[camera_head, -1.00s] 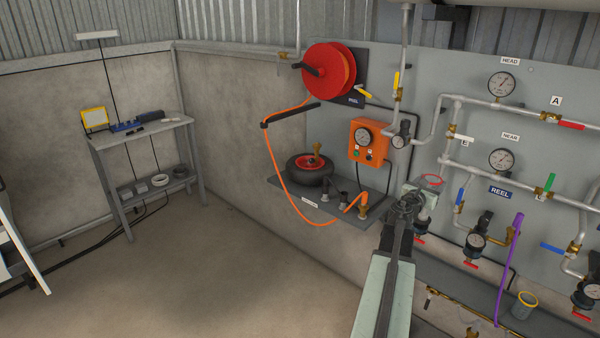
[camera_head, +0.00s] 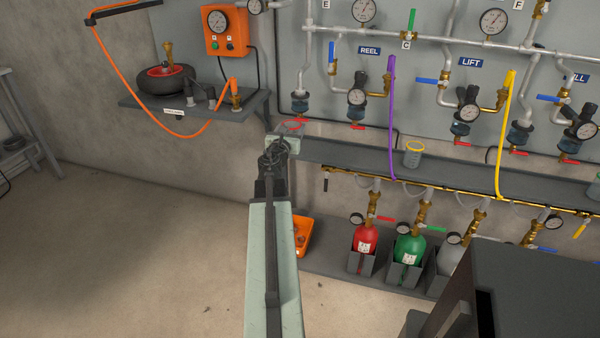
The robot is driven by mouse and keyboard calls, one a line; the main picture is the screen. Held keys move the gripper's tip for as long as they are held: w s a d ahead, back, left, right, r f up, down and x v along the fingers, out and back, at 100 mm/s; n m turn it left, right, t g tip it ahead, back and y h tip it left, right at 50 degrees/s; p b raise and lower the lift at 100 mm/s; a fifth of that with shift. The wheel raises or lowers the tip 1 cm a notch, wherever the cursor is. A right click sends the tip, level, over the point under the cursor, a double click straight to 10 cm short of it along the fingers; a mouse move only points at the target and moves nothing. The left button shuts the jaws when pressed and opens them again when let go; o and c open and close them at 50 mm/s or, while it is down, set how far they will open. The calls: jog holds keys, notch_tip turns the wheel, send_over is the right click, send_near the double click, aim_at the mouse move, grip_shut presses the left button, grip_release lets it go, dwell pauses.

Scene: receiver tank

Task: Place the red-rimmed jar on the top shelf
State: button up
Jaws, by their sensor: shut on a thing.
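The red-rimmed jar (camera_head: 292,128) is clear with a red ring at its top. It shows just beyond the end of my arm, upright as far as I can tell. My gripper (camera_head: 282,143) is shut on it; the wrist hides the fingers and the jar's lower part. In the picture, the jar overlaps the left end of a long grey wall shelf (camera_head: 340,156); I cannot tell its height above it. A lower shelf (camera_head: 335,263) holds gas cylinders.
A yellow-rimmed jar (camera_head: 412,154) stands on the long shelf. Purple (camera_head: 391,115) and yellow (camera_head: 507,130) hoses hang across it. A small left shelf (camera_head: 140,108) holds a black wheel (camera_head: 160,80). A dark box (camera_head: 530,285) fills the lower right. The left floor is clear.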

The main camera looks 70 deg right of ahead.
notch_tip(320, 180, down, 9)
jog(key=a+b, duration=0.1)
jog(key=b, duration=0.5)
jog(key=d, duration=0.4)
jog(key=w+d, duration=0.1)
jog(key=d, duration=0.4)
jog(key=w+d, duration=0.1)
jog(key=d, duration=0.4)
jog(key=shift+w+r+p, duration=0.2)
jog(key=shift+w+p, duration=0.05)
jog(key=shift+p, duration=0.15)
jog(key=d, duration=0.4)
jog(key=shift+w+d, duration=0.1)
jog(key=shift+w, duration=0.2)
jog(key=shift+a+f+b, duration=0.2)
jog(key=shift+f+b, duration=0.8)
jog(key=shift+r, duration=0.2)
